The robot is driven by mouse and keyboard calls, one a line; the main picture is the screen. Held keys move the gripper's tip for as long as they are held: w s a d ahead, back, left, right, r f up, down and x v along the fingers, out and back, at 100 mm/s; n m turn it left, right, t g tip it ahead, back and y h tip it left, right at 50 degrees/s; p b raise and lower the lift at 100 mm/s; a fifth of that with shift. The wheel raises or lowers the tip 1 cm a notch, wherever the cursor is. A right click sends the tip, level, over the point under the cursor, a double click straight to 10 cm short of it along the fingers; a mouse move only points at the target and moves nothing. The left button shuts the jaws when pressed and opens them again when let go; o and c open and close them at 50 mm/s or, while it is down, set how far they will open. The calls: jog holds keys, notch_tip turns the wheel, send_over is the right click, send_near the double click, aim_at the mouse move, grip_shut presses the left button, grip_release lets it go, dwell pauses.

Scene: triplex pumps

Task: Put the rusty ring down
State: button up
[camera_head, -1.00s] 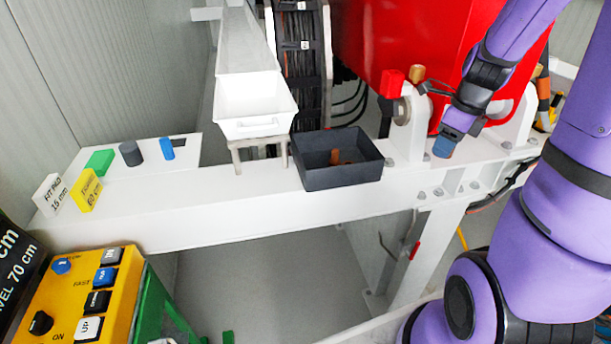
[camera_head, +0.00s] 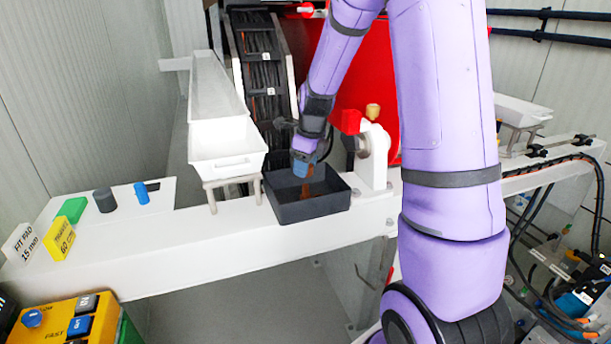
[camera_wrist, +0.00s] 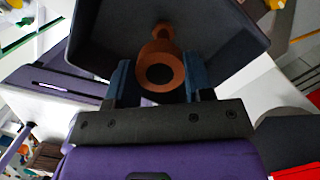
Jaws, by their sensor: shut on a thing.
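The rusty ring (camera_wrist: 160,72) is orange-brown with a dark round hole, and it sits between the blue fingers of my gripper (camera_wrist: 161,78) in the wrist view. The fingers are shut on its sides. In the head view, my gripper (camera_head: 304,166) points down over the dark grey tray (camera_head: 312,210). Its fingertips are at the tray's opening. Another rusty piece (camera_wrist: 162,33) shows just beyond the ring in the wrist view, inside the tray. Rusty brown also shows below the fingers in the head view (camera_head: 307,188). I cannot tell whether the ring touches the tray floor.
A white trough (camera_head: 227,145) stands left of the tray. A bracket with a red block (camera_head: 351,121) and brass knob stands close on the right. Green, grey and blue parts and a yellow sign (camera_head: 60,240) are at the left of the white beam.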

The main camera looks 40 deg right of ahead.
jog(key=shift+f, duration=1.65)
jog(key=shift+f, duration=0.15)
jog(key=o, duration=0.9)
jog(key=shift+o, duration=0.2)
